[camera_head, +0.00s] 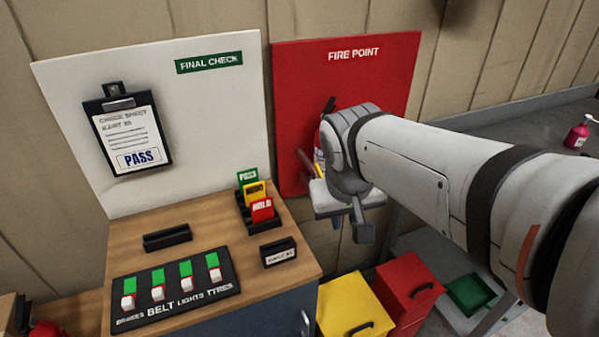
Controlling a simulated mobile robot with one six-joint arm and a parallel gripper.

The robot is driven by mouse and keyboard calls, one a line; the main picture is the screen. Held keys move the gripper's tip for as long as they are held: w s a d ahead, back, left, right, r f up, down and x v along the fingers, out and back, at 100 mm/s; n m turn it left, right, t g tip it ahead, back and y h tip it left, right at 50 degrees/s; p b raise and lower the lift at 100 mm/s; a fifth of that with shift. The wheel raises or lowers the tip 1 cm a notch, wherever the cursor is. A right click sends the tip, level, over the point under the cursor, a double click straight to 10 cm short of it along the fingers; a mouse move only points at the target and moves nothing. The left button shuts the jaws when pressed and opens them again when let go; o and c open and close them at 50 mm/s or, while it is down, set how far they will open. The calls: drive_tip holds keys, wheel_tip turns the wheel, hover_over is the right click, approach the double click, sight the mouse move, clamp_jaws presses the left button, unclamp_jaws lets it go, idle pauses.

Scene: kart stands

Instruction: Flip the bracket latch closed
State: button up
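The red FIRE POINT board (390,75) stands against the wall at upper centre. A black handle-like part (328,105) shows in front of it, just above my wrist. A narrow strip of something red and yellowish shows below that, at the left edge of my wrist; it may be an extinguisher. The bracket latch cannot be made out; my arm covers much of this area. My gripper (325,195) is in front of the board's lower part, mostly hidden by my wrist. I cannot see its fingertips clearly, nor whether it touches anything.
A wooden-topped bench (215,255) at left carries a switch panel (175,282) and upright cards (256,195). A white board (215,120) with a clipboard (130,130) stands behind it. Yellow (350,305) and red (408,285) boxes sit below my arm.

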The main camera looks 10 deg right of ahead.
drive_tip(key=w+a+f+b, duration=0.1)
drive_tip(key=w, duration=0.2)
drive_tip(key=w+a+f+h+b, duration=0.1)
drive_tip(key=w+a+b, duration=0.1)
drive_tip(key=w, duration=0.1)
drive_tip(key=w+a+f+h+b, duration=0.1)
drive_tip(key=w+b, duration=0.1)
drive_tip(key=w, duration=0.1)
drive_tip(key=shift+w+a+t, duration=0.15)
drive_tip(key=shift+a+t, duration=0.15)
drive_tip(key=shift+a, duration=0.1)
clamp_jaws()
drive_tip(key=w+a+t+h+b, duration=0.1)
drive_tip(key=w+a+b, duration=0.2)
drive_tip(key=w+a, duration=0.3)
drive_tip(key=shift+w+f+h+b, duration=0.2)
drive_tip(key=shift+w+h+b, duration=0.05)
drive_tip(key=shift+h+b, duration=0.15)
drive_tip(key=shift+a, duration=0.1)
